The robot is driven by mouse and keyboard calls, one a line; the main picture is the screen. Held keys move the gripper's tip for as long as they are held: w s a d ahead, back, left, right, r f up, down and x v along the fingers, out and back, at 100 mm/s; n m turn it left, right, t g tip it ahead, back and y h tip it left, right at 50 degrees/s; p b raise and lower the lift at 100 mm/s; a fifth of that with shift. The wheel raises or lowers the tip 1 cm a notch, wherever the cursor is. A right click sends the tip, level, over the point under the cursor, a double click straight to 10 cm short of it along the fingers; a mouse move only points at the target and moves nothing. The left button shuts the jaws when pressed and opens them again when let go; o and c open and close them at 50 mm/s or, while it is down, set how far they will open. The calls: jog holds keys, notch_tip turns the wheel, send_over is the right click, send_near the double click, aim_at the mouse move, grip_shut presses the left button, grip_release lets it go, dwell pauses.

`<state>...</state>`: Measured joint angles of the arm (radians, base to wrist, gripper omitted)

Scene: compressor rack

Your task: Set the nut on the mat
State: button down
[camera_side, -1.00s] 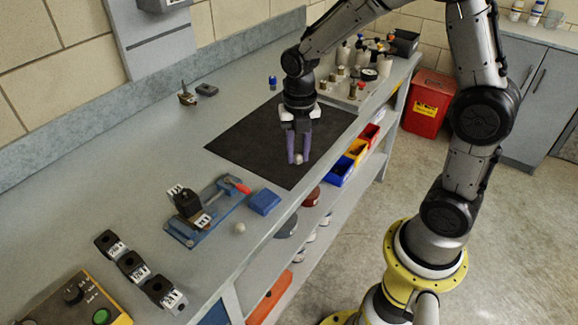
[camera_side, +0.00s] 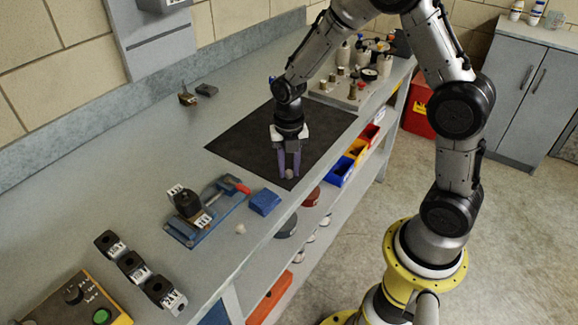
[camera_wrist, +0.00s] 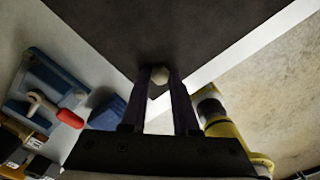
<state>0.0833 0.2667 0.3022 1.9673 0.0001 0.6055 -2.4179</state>
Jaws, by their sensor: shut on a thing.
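My gripper (camera_side: 289,173) is shut on the nut (camera_side: 290,175), a small pale, roundish piece held between the tips of the purple fingers. In the wrist view the nut (camera_wrist: 160,75) shows between the fingertips (camera_wrist: 160,78), against the dark mat (camera_wrist: 130,30). The mat (camera_side: 240,140) is a flat black sheet on the grey bench. The nut is over the mat's near corner in the picture. The gap between nut and mat is hard to judge.
A blue fixture with a red-handled clamp (camera_side: 238,185), a blue block (camera_side: 265,202) and a small pale piece (camera_side: 240,229) are on the bench left of the mat. Bottles and small parts (camera_side: 350,80) stand beyond it. The bench's front edge is close to the mat's near corner.

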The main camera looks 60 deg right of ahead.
jog(key=c, duration=0.7)
grip_release()
jog(key=shift+o, duration=0.2)
notch_tip(320, 180, up, 12)
jog(key=s+a+r+m+t, duration=0.1)
jog(key=s+r+m+t, duration=0.1)
jog(key=s+m, duration=0.7)
jog(key=s+a+r+m+t, duration=0.2)
jog(key=s+r+m, duration=0.3)
jog(key=s+m, duration=0.5)
jog(key=shift+s+r+m+t, duration=0.3)
jog(key=shift+m+t, duration=0.5)
jog(key=shift+m, duration=3.1)
